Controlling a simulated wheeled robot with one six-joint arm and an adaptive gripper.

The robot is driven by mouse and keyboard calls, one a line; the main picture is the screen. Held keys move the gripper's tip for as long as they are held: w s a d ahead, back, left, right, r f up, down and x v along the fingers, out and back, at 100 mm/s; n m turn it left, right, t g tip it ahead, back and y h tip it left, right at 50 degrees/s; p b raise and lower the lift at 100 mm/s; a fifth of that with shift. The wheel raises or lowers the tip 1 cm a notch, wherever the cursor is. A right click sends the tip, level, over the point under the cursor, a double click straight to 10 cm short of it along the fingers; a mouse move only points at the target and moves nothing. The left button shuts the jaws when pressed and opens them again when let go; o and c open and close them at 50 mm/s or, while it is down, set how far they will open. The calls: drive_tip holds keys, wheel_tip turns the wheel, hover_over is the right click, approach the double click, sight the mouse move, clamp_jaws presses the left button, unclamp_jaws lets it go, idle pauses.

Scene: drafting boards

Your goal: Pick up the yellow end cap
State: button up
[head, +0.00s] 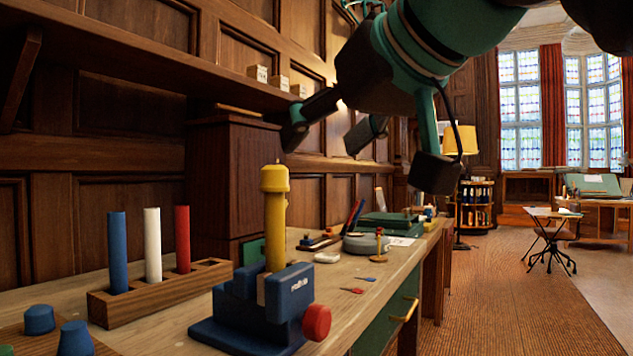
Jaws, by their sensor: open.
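The yellow end cap (274,178) sits on top of an upright yellow tube (275,232). Its rim is a little wider than the tube, and a small pin sticks up from its top. The tube stands in a blue vise (262,306) with a red knob (317,322) on the bench. My gripper (330,137) is open and empty, above and to the right of the cap in the picture, apart from it. The distance in depth between them is hard to tell.
Left of the vise, a wooden rack (158,291) holds blue, white and red tubes. Blue caps (40,319) lie at the front left. A shelf (150,48) runs above the bench (385,272). Small tools and a green case (383,224) lie farther back.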

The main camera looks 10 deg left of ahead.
sight(280, 170)
drive_tip(key=x, duration=0.4)
drive_tip(key=r+x, duration=0.1)
drive_tip(key=x, duration=0.8)
drive_tip(key=shift+w+a+r+b, duration=0.15)
drive_tip(key=shift+w+a+b, duration=0.05)
drive_tip(key=shift+a+b, duration=0.2)
drive_tip(key=c, duration=1.2)
